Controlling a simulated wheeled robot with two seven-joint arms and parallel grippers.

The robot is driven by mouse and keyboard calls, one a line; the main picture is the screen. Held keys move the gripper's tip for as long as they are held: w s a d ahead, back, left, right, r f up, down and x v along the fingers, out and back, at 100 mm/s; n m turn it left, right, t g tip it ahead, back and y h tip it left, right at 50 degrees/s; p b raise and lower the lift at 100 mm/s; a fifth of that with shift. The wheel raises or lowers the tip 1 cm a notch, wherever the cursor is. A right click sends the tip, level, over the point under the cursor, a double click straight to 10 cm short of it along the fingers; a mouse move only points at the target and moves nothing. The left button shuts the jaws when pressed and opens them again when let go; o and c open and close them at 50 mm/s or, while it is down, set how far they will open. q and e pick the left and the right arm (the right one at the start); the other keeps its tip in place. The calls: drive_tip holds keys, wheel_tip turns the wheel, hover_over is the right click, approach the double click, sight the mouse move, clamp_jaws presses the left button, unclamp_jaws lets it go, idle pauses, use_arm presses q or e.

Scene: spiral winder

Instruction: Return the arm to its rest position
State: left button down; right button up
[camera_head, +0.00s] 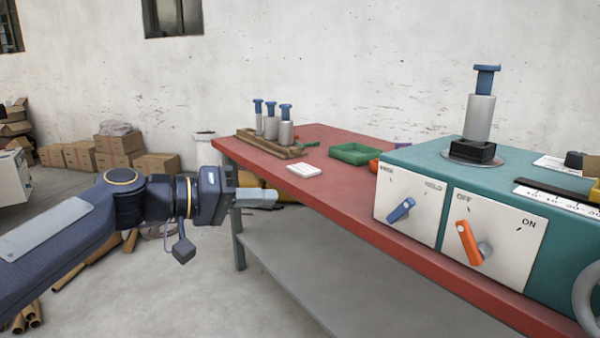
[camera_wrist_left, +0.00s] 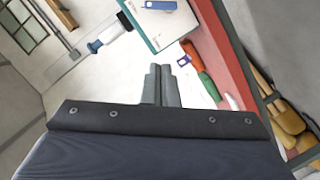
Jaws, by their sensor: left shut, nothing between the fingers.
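My left arm comes in from the left in the head view. Its gripper (camera_head: 262,198) is shut and empty, held in the air in front of the red table's (camera_head: 330,180) left end. The closed fingers also show in the left wrist view (camera_wrist_left: 161,88), side by side with nothing between them. My right gripper is in neither view.
On the table stand a wooden rack (camera_head: 268,146) with several blue-topped cylinders, a white block (camera_head: 304,170) and a green tray (camera_head: 356,154). A teal machine (camera_head: 440,164) with blue (camera_head: 401,210) and orange (camera_head: 469,243) switch levers fills the right. Cardboard boxes (camera_head: 120,150) lie behind.

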use_arm(q)
drive_tip(key=s+a+r+n+y+p, duration=0.1)
drive_tip(key=s+a+y+p, duration=0.2)
drive_tip(key=s+p, duration=0.6)
drive_tip(key=s+a+r+n+g+y+p, duration=0.1)
drive_tip(key=s+a+y+p, duration=0.3)
drive_tip(key=s+p, duration=0.5)
drive_tip(key=s+a+r+n+y+p, duration=0.1)
drive_tip(key=s+a+n+y+p, duration=0.1)
drive_tip(key=s+a+p, duration=0.4)
drive_tip(key=s+y+p, duration=0.1)
drive_tip(key=s+p, duration=0.2)
drive_tip(key=p, duration=0.4)
drive_tip(key=shift+s+a+r, duration=0.15)
drive_tip(key=shift+a, duration=0.25)
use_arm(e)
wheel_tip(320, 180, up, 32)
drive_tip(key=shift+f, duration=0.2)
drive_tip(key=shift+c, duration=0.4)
